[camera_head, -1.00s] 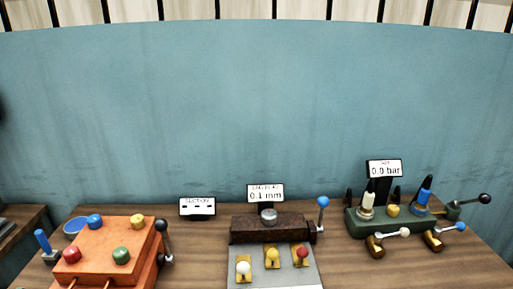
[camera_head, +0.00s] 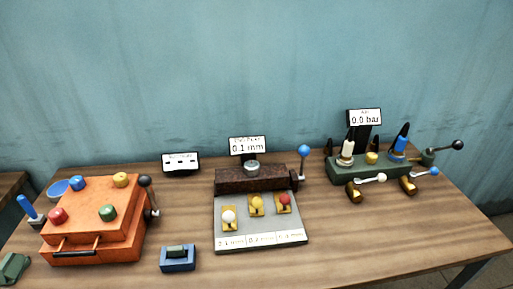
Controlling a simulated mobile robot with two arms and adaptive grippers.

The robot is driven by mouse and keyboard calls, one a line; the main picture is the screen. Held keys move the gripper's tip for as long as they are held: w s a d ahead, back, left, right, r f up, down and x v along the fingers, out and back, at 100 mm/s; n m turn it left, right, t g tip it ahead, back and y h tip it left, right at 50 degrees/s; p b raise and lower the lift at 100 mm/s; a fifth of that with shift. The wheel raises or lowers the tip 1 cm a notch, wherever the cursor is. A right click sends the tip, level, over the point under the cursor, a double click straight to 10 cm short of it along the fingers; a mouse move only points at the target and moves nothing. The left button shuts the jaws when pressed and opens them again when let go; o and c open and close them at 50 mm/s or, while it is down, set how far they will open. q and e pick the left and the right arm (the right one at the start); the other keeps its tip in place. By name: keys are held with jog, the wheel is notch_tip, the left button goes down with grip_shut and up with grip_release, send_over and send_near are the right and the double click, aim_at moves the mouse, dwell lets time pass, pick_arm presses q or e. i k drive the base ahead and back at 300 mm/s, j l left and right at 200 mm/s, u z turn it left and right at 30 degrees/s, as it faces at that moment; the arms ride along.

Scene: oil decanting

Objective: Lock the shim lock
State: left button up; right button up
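In the head view, a grey shim plate (camera_head: 262,232) lies at the middle of the table. It carries three yellow tabs with a white knob (camera_head: 228,216), a yellow knob (camera_head: 257,202) and a red knob (camera_head: 284,200). Behind them is a dark brown block (camera_head: 238,181). A lever with a blue ball (camera_head: 304,150) stands upright at the block's right end. Which part is the shim lock is not labelled legibly. A display (camera_head: 247,146) behind the block reads 0.1 mm. Neither of my grippers is in view.
An orange box (camera_head: 95,252) with coloured knobs and a side lever stands at left. A small blue block (camera_head: 178,261) sits near the front. A green fixture (camera_head: 345,173) with bottles and levers stands at right, its display (camera_head: 365,117) reading 0.0 bar. Front right table is clear.

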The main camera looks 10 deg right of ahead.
aim_at(304, 150)
jog(key=i+l, duration=0.1)
jog(key=l, duration=1.2)
jog(key=i+u, duration=0.05)
jog(key=i, duration=0.05)
